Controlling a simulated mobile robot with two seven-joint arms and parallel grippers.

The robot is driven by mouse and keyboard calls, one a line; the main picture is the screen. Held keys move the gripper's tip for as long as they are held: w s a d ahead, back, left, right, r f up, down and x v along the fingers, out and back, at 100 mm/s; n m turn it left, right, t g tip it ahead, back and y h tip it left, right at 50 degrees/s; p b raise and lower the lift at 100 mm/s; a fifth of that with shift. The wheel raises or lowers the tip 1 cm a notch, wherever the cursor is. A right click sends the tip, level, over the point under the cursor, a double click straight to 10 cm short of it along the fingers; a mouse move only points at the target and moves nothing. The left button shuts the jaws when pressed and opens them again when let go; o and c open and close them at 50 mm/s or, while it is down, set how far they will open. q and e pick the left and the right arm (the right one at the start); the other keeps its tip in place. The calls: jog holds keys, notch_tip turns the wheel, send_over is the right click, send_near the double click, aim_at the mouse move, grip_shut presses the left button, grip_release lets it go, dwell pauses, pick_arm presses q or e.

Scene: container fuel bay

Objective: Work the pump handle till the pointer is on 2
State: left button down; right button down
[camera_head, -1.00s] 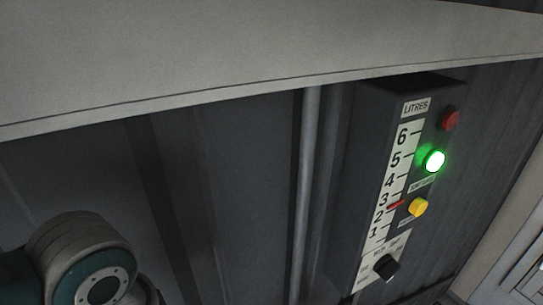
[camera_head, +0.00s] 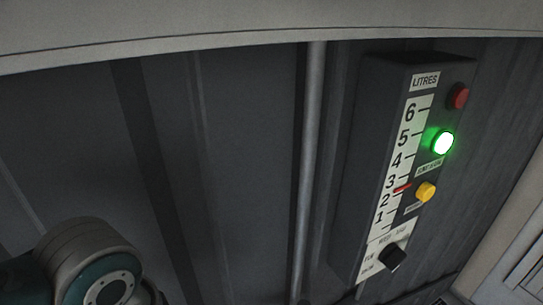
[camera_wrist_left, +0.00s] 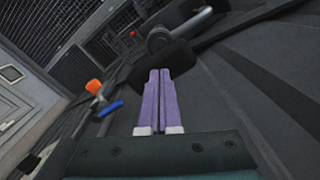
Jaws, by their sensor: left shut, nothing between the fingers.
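The dark gauge box marked LITRES (camera_head: 424,82) is on the wall at right in the head view, with a white scale from 1 to 6. Its red pointer (camera_head: 402,189) is between 2 and 3. My left gripper (camera_wrist_left: 159,72) shows in the wrist view, its purple fingers shut together and empty. A grey bar with a round end (camera_wrist_left: 180,32) is beyond the fingertips; I cannot tell if it is the pump handle. My right gripper is out of view.
A green lamp (camera_head: 443,142) is lit on the gauge box, between a red button (camera_head: 458,96) and a yellow button (camera_head: 426,192). A black knob (camera_head: 392,256) is below. A vertical pipe (camera_head: 309,170) runs left of the box. The wrist view shows an orange knob (camera_wrist_left: 94,86) and a blue lever (camera_wrist_left: 111,108).

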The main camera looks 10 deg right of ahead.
pick_arm(q)
notch_tip(320, 180, down, 9)
jog(key=b, duration=0.6)
jog(key=shift+b, duration=0.4)
notch_tip(320, 180, up, 13)
jog(key=p, duration=1.3)
jog(key=shift+p, duration=0.3)
jog(key=shift+f, duration=0.15)
notch_tip(320, 180, down, 12)
jog(key=b, duration=1.1)
jog(key=shift+f, duration=0.25)
notch_tip(320, 180, up, 12)
jog(key=p, duration=1.2)
jog(key=shift+r+p, duration=0.25)
jog(key=shift+p, duration=0.1)
notch_tip(320, 180, up, 5)
jog(key=p, duration=0.5)
